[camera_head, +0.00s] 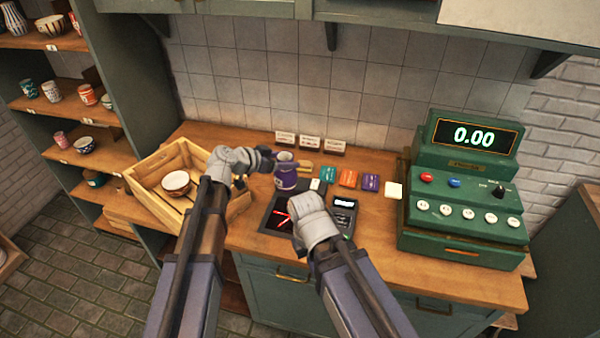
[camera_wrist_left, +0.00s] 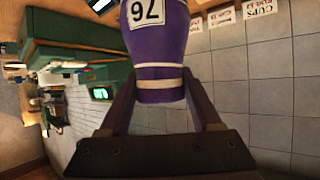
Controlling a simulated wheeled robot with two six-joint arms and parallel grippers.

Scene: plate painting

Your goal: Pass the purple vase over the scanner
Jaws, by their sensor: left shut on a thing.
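The purple vase (camera_head: 286,178) has pale bands and a white number label, which shows upside down in the left wrist view (camera_wrist_left: 172,50). My left gripper (camera_head: 272,163) is shut on the vase and holds it near the back edge of the scanner (camera_head: 279,218). The scanner is a dark glass panel with glowing red crossed lines, set in the counter. I cannot tell how high the vase is above the counter. My right arm reaches over the scanner's right side; its fingers are hidden behind its pale wrist.
A wooden crate (camera_head: 147,197) with a bowl (camera_head: 176,183) stands on the left. A small card terminal (camera_head: 345,213) sits right of the scanner. Coloured cards lie behind it. A green cash register (camera_head: 465,240) reading 0.00 fills the right of the counter (camera_head: 372,240).

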